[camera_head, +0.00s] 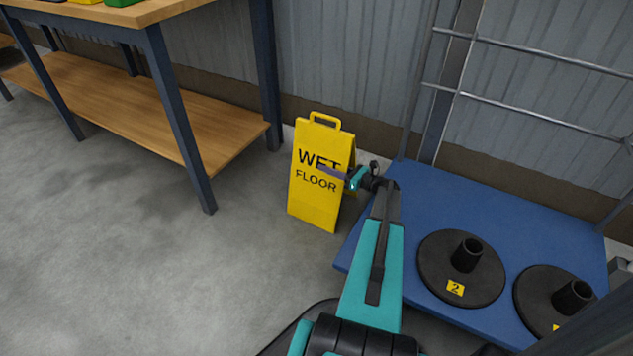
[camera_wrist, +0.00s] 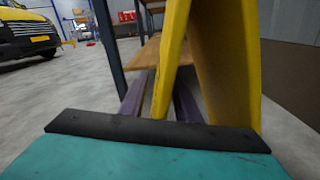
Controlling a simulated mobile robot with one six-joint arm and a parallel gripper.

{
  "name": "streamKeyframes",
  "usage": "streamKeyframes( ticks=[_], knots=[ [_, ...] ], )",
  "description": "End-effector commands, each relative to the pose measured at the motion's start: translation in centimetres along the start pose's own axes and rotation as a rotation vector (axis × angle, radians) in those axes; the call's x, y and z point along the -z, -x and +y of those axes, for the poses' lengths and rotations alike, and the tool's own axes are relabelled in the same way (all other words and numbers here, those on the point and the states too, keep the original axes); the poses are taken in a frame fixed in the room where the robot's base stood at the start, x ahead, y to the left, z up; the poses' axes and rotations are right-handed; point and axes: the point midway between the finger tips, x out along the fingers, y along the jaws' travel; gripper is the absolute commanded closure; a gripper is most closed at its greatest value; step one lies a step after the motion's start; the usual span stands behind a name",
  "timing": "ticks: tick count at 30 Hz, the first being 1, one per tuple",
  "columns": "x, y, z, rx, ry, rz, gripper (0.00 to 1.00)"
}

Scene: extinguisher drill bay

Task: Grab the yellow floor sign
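The yellow floor sign (camera_head: 318,205) stands upright on the concrete, an A-frame with a top handle and the words WET FLOOR. My gripper (camera_head: 342,174) is at its right edge, about mid-height, with one dark finger crossing in front of the lettering. The other finger is hidden in the head view. In the wrist view my gripper (camera_wrist: 160,95) has its two fingers apart, with the sign's front panel (camera_wrist: 174,55) between them. The right finger lies between the two panels. A gap shows beside the left finger, so the gripper looks open.
A workbench (camera_head: 190,115) with a wooden lower shelf stands left of the sign. A blue platform (camera_head: 425,195) with black round bases (camera_head: 430,270) is close on the right. A corrugated wall (camera_head: 350,60) is behind. Bare floor lies at the left front.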

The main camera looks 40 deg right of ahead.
Motion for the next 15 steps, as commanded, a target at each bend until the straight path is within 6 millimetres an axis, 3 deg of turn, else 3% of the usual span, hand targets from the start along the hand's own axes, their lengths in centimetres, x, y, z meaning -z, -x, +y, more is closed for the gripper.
streamKeyframes(
  ticks=[4,15],
  knots=[
    [0.0,-0.86,-0.06,0.002,0.0,-0.001,0.7],
    [-0.06,-0.9,-0.04,0.002,-0.001,-0.001,0.7]
  ],
)
